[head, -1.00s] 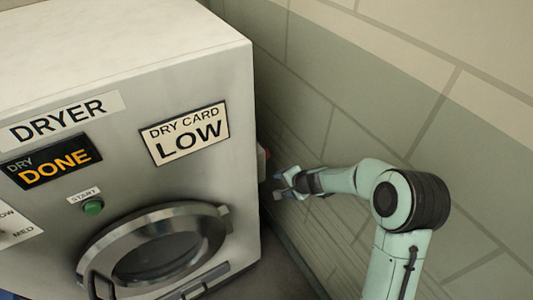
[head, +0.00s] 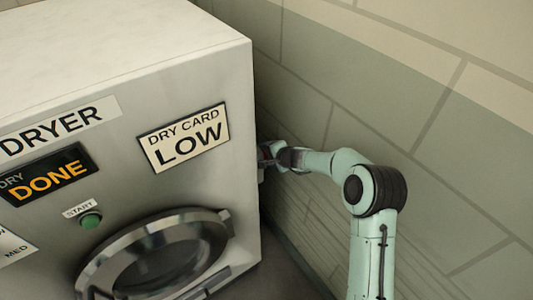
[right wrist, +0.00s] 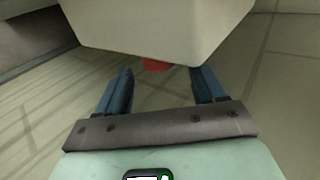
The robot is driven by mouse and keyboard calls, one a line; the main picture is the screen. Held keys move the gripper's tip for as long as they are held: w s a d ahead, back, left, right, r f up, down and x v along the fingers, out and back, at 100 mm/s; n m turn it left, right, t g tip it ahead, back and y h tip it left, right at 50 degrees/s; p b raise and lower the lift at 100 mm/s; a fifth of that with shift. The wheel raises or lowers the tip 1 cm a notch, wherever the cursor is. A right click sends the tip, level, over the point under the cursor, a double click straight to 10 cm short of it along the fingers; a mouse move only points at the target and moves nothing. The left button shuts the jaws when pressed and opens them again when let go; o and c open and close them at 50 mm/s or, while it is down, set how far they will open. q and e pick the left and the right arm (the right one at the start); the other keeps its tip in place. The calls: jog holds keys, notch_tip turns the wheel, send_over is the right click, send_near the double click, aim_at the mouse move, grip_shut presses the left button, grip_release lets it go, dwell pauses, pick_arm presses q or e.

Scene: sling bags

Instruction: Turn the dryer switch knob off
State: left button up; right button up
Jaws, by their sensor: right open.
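The dryer (head: 205,75) is a pale box filling the left of the head view. My right gripper (head: 267,154) is at its right side, close against the side wall. In the right wrist view, my right gripper (right wrist: 162,80) is open, with two blue fingers apart. A red part (right wrist: 157,65), likely the switch knob, shows between the fingertips. A pale block (right wrist: 155,25) hides most of it. Whether the fingers touch the red part cannot be told. The knob's setting cannot be read. My left gripper is not in view.
The dryer front has a DONE display (head: 45,174), a green start button (head: 91,221), a LOW card sign (head: 184,137) and a round door (head: 160,258). A block wall (head: 420,130) stands close on the right, leaving a narrow gap beside the dryer.

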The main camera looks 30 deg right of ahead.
jog(key=shift+x, duration=1.2)
